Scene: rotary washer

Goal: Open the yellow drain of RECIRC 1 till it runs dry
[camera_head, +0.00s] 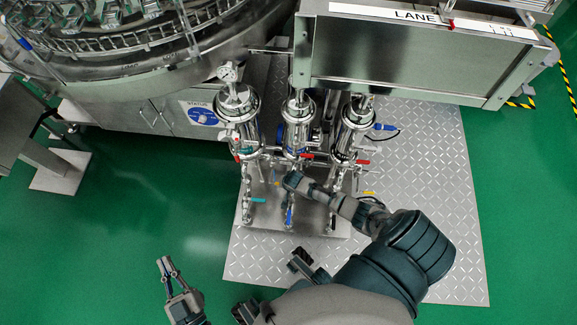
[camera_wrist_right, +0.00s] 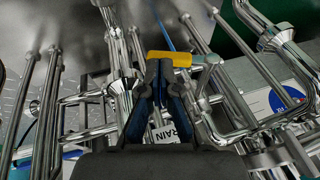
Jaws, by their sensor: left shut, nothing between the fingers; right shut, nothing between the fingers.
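A yellow valve handle (camera_wrist_right: 180,58) shows in the right wrist view, just beyond the fingertips of my right gripper (camera_wrist_right: 160,68). The right gripper is shut with nothing between its fingers; I cannot tell whether it touches the handle. A label reading DRAIN (camera_wrist_right: 181,122) is partly hidden behind the fingers. In the head view my right gripper (camera_head: 291,181) is low in front of the middle steel housing (camera_head: 297,110). A yellow handle (camera_head: 369,193) shows there at the right of the pipework. My left gripper (camera_head: 165,263) is shut and empty over the green floor. No RECIRC 1 label is legible.
Two more housings (camera_head: 238,103) (camera_head: 357,115) flank the middle one. Red handles (camera_head: 307,155), a teal handle (camera_head: 258,200) and a blue handle (camera_head: 289,216) crowd the pipework. A steel washer (camera_head: 130,60) stands behind at left. Green floor (camera_head: 130,200) is free at left.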

